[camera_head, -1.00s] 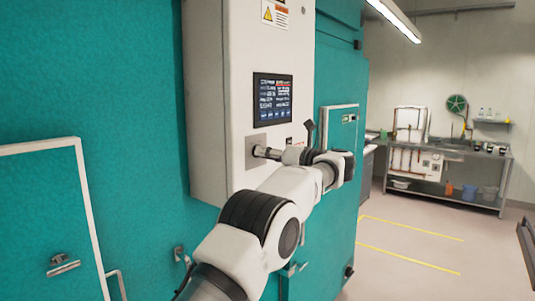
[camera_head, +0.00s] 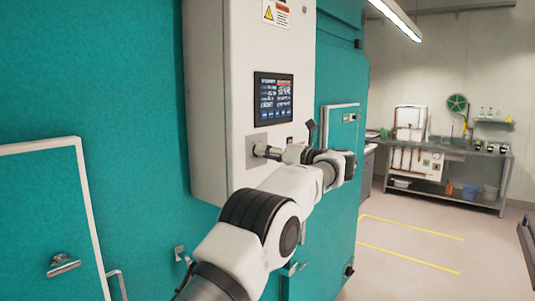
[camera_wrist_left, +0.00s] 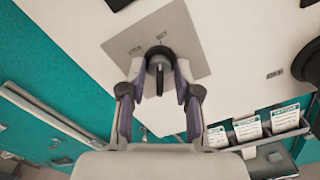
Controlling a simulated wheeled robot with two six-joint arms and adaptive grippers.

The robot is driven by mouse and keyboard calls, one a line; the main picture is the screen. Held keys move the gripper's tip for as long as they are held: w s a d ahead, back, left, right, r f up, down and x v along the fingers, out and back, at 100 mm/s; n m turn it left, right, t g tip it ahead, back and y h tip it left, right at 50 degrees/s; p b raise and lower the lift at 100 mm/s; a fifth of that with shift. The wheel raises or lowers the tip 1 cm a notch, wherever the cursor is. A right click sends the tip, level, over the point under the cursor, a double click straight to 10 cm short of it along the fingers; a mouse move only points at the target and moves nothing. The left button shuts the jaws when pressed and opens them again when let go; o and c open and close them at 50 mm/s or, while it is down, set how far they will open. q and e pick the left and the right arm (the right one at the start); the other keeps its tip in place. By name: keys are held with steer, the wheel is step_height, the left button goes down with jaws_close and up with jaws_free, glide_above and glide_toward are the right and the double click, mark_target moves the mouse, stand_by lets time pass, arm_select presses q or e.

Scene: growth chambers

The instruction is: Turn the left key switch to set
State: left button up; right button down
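The left key switch sits on a grey square plate (camera_wrist_left: 185,30) on the white control cabinet; its plate also shows in the head view (camera_head: 252,150). In the left wrist view its dark round collar and key (camera_wrist_left: 159,80) are visible, the key pointing down in the picture. My left gripper (camera_wrist_left: 160,74) has one finger on each side of the key, with visible gaps. My right gripper is not in view.
A lit touchscreen (camera_head: 273,98) is just above the switch on the cabinet (camera_head: 215,100). Teal chamber walls (camera_head: 130,80) surround it. A steel bench (camera_head: 450,153) with a sink stands at the back right. The floor (camera_head: 400,225) between is clear.

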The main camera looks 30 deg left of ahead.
arm_select(q)
steer(key=d, duration=1.1)
steer(key=shift+s+d, duration=0.4)
steer(key=shift+s, duration=0.05)
